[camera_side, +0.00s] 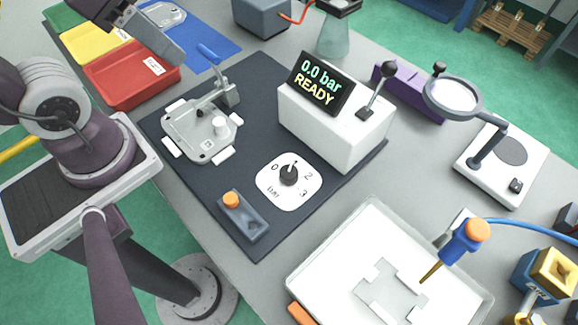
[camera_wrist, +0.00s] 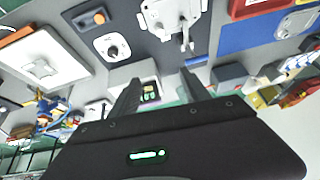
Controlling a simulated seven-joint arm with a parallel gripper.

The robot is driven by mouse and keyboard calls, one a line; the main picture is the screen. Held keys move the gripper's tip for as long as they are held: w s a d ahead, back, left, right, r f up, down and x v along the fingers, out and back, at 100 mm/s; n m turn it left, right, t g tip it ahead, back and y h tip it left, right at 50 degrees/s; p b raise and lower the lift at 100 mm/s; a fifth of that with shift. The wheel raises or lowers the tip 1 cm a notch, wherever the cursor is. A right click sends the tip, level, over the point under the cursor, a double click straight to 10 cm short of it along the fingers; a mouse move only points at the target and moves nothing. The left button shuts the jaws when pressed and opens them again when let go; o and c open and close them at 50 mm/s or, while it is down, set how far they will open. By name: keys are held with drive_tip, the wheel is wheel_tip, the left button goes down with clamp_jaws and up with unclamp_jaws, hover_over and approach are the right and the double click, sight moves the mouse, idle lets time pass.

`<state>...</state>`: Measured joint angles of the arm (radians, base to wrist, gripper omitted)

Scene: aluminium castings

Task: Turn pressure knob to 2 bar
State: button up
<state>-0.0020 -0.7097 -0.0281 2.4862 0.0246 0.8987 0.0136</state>
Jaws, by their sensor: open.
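The pressure knob (camera_side: 288,174) is a small black knob on a white dial plate (camera_side: 268,192) on the dark mat. The marks 0, 2, 3 and "bar" are readable; its pointer setting is too small to tell surely. The knob also shows in the wrist view (camera_wrist: 113,50), at the upper left. The display (camera_side: 321,83) on the white box reads "0.0 bar READY". My gripper (camera_wrist: 158,84) is open and empty, its two fingers apart. In the side view it is at the upper left, above the table and well away from the knob.
A metal casting (camera_side: 203,130) sits in a clamp fixture (camera_side: 225,92) left of the dial. An orange button box (camera_side: 243,215) is in front of it. The white display box (camera_side: 335,130) stands close behind. A white tray (camera_side: 300,277) and a magnifier (camera_side: 452,97) are to the right.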

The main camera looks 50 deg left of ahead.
drive_tip(key=w+f+m+g+y, duration=0.2)
drive_tip(key=w+f+m, duration=0.2)
drive_tip(key=m, duration=0.1)
drive_tip(key=m+g+h, duration=0.2)
drive_tip(key=m+g, duration=0.1)
drive_tip(key=m, duration=1.2)
hover_over(289, 172)
drive_tip(key=f, duration=1.3)
drive_tip(key=shift+a+f, duration=0.25)
drive_tip(key=f, duration=0.7)
drive_tip(key=shift+d+f, duration=0.15)
drive_tip(key=shift+d, duration=0.05)
clamp_jaws()
drive_tip(key=shift+m, duration=0.3)
